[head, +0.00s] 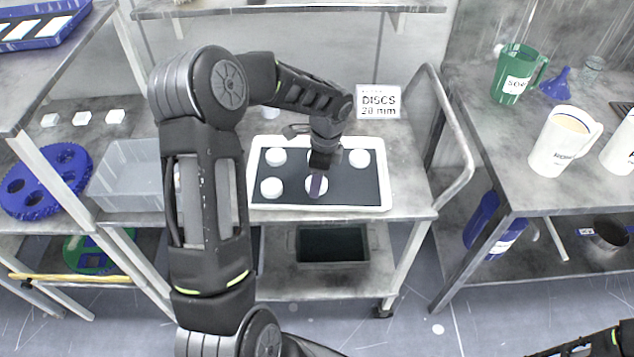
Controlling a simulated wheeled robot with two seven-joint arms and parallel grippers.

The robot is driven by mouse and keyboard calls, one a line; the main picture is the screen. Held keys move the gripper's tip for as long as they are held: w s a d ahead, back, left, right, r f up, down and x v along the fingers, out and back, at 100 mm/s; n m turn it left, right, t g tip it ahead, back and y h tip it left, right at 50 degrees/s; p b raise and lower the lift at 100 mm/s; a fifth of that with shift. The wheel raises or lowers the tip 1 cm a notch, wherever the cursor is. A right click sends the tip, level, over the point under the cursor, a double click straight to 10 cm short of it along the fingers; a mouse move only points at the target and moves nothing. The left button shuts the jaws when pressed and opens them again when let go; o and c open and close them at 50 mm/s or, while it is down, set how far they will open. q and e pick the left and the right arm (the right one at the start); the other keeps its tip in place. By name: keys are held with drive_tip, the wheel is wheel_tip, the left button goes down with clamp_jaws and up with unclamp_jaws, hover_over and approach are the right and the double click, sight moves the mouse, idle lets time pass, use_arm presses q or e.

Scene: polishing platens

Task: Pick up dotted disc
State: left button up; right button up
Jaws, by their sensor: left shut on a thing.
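A white tray (386,204) with a dark mat (345,195) stands on the cart's top shelf. Several white discs lie on it: one back left (276,157), one back right (359,158), one front left (271,187). Another lies back middle, mostly behind my gripper. My left gripper (317,186) points down over the tray's front middle and is shut on a white disc (311,187). The fingers cover part of that disc. I cannot tell whether it is clear of the mat. No dots can be made out on any disc. My right gripper is out of view.
A sign reading "DISCS 20 mm" (378,102) stands behind the tray. A clear bin (130,178) is left of it. A cart handle (462,150) rises at right. The right bench holds a green jug (516,75) and a white jug (562,142).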

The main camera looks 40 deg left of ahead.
use_arm(q)
wheel_tip(320, 180, up, 9)
drive_tip(key=b, duration=0.1)
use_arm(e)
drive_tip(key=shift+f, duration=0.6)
